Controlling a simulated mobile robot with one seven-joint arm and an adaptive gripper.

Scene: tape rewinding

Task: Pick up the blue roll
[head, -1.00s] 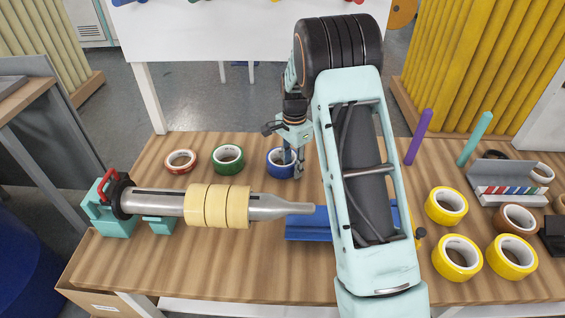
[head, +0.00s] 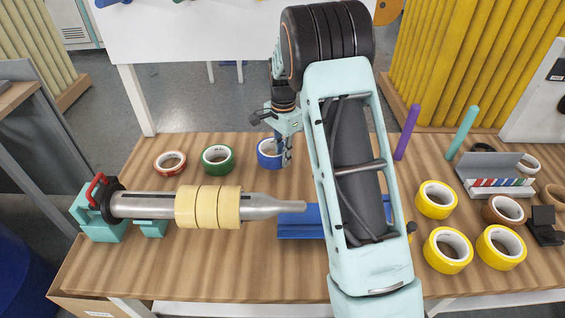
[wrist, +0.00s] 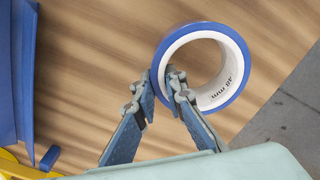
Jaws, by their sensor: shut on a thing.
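The blue roll (head: 266,157) is a ring of blue tape with a white core, at the back of the wooden table in the head view. It also shows in the wrist view (wrist: 243,82), hole facing the camera. My gripper (head: 284,158) is at its right side in the head view. In the wrist view my gripper (wrist: 161,80) pinches the roll's wall, one finger inside the hole and one outside. The roll seems slightly raised off the table; the gap beneath is not clear.
A red roll (head: 159,169) and a green roll (head: 205,166) stand to the left. In front is a grey spindle (head: 262,207) with cream rolls (head: 208,208). Yellow rolls (head: 448,266) are at the right.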

